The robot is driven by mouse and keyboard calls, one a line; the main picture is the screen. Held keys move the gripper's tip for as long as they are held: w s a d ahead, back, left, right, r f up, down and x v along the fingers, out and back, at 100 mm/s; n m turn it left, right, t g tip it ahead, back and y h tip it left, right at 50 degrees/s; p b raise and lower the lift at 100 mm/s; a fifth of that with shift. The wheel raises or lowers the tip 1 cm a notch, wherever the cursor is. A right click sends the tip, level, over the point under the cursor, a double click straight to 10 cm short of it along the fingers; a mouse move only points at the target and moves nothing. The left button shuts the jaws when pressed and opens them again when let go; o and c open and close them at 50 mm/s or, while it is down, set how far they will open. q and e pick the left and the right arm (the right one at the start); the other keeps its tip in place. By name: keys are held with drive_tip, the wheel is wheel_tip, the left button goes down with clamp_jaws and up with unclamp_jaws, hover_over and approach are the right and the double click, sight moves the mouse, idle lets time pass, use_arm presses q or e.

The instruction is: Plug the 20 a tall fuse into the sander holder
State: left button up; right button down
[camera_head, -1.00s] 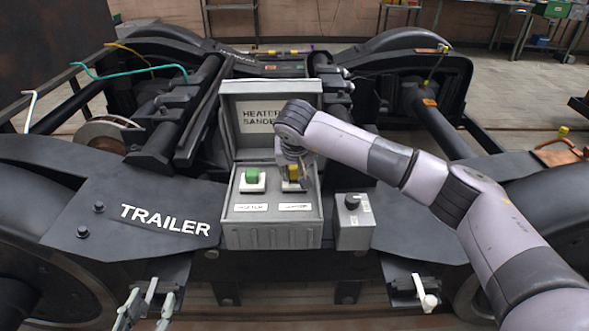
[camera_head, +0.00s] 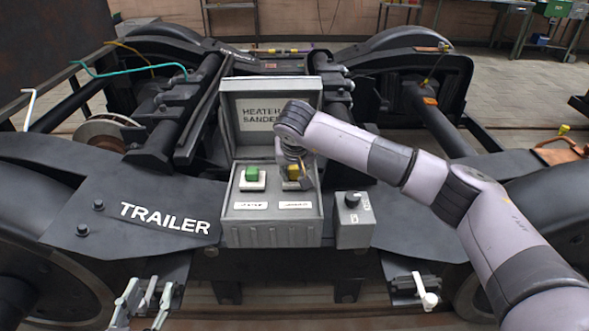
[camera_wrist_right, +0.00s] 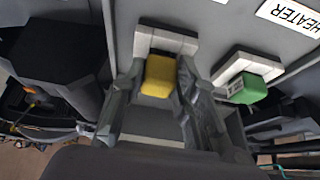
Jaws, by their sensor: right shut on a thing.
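The yellow tall fuse (camera_head: 293,171) is between the fingers of my right gripper (camera_head: 296,178), which is shut on it. In the right wrist view the fuse (camera_wrist_right: 159,76) is against the white sander holder (camera_wrist_right: 167,41), in line with it. I cannot tell how deep it sits. The gripper partly hides the holder in the head view. A green fuse (camera_head: 252,174) sits in the white heater holder (camera_head: 252,185), also seen in the right wrist view (camera_wrist_right: 248,89).
The open grey fuse box (camera_head: 270,236) has a raised lid (camera_head: 232,108) reading HEATER and SANDER. A small grey box with a black knob (camera_head: 353,199) stands beside it. The dark TRAILER plate (camera_head: 150,195) lies to the left. White levers (camera_head: 427,297) are low in front.

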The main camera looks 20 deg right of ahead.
use_arm(q)
drive_tip(key=shift+d+r, duration=0.1)
drive_tip(key=shift+r, duration=0.15)
use_arm(e)
drive_tip(key=shift+f, duration=0.15)
drive_tip(key=c, duration=1.2)
unclamp_jaws()
use_arm(q)
drive_tip(key=shift+w, duration=0.1)
use_arm(e)
drive_tip(key=v, duration=1.2)
